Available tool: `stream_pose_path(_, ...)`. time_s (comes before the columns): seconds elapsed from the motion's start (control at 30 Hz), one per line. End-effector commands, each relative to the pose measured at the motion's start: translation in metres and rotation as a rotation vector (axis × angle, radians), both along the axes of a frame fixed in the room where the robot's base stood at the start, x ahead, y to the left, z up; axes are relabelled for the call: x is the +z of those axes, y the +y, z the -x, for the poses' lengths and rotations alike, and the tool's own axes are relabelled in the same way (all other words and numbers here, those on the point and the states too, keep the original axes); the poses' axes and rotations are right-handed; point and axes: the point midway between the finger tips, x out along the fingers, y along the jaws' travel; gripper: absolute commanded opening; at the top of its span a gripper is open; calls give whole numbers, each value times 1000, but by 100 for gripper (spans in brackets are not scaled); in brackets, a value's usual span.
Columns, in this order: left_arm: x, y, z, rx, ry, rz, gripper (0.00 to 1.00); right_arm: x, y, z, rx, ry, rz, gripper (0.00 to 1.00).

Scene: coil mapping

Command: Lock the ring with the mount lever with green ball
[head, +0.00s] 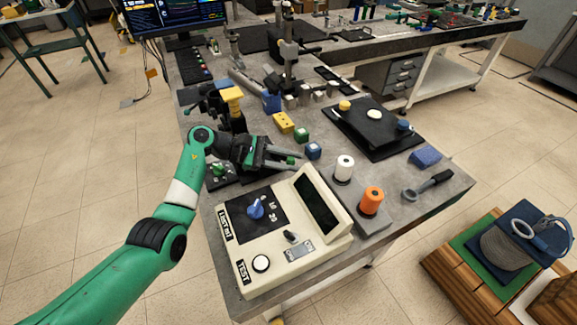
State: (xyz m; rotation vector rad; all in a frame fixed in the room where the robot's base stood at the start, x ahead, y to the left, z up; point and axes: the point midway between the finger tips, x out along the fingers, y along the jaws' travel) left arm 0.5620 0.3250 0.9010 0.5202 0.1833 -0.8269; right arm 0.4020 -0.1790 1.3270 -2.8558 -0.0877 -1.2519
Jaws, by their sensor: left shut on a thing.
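My left gripper (284,157) reaches in from the left over the grey bench, just behind the cream test box. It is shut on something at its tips. A green knob (218,170) sits on a dark plate, left of the gripper and under my arm. My right gripper is not in view.
The cream test box (285,235) with a blue knob stands in front.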

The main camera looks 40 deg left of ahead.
Motion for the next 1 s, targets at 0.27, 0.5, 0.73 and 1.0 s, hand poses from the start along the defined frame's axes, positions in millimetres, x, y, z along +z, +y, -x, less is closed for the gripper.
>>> stream_pose_path(0.27, -4, 1, 2, 1, 14, 1, 0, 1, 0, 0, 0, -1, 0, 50)
stream_pose_path(0.5, -4, 1, 2, -1, 13, 0, 61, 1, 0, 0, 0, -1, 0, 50)
stream_pose_path(0.73, -4, 0, 2, -2, 12, 0, 61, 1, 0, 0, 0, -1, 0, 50)
stream_pose_path(1.0, -1, 2, 2, -3, 9, 0, 61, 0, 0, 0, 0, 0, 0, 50)
